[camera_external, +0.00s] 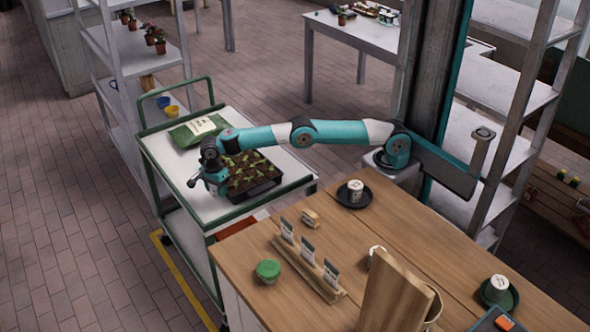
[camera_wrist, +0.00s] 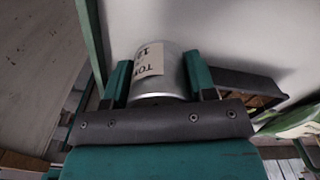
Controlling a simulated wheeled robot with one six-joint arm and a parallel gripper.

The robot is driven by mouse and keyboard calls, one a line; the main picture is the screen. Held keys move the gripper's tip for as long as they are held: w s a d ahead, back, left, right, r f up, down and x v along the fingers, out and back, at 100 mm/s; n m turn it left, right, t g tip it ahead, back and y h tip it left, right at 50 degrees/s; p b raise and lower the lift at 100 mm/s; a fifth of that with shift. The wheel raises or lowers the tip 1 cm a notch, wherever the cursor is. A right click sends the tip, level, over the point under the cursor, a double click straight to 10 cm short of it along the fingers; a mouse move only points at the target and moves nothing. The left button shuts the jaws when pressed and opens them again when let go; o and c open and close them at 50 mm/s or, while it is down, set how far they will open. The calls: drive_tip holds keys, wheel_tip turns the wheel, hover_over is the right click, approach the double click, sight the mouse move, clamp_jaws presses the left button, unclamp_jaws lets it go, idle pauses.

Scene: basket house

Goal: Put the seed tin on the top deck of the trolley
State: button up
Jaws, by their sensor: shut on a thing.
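The seed tin (camera_wrist: 157,68), a silver can with a pale printed label, is between the two teal fingers of my gripper (camera_wrist: 157,82) in the wrist view. The gripper is shut on its sides. In the external view my gripper (camera_external: 205,182) is low over the near left part of the trolley's white top deck (camera_external: 218,207), beside the seedling tray. The tin is mostly hidden by the gripper there. I cannot tell whether its base touches the deck.
The dark seedling tray (camera_external: 255,185) and a green bag (camera_external: 185,135) occupy the deck's middle and far end. The green trolley rail (camera_external: 148,150) edges the left side. A wooden bench (camera_external: 330,225) with a green pot (camera_external: 268,271) and packet rack stands at the right.

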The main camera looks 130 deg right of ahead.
sight(219, 206)
drive_tip(key=shift+f, duration=3.2)
drive_tip(key=shift+f, duration=0.1)
drive_tip(key=shift+f, duration=0.15)
drive_tip(key=o, duration=0.9)
drive_tip(key=shift+r, duration=0.2)
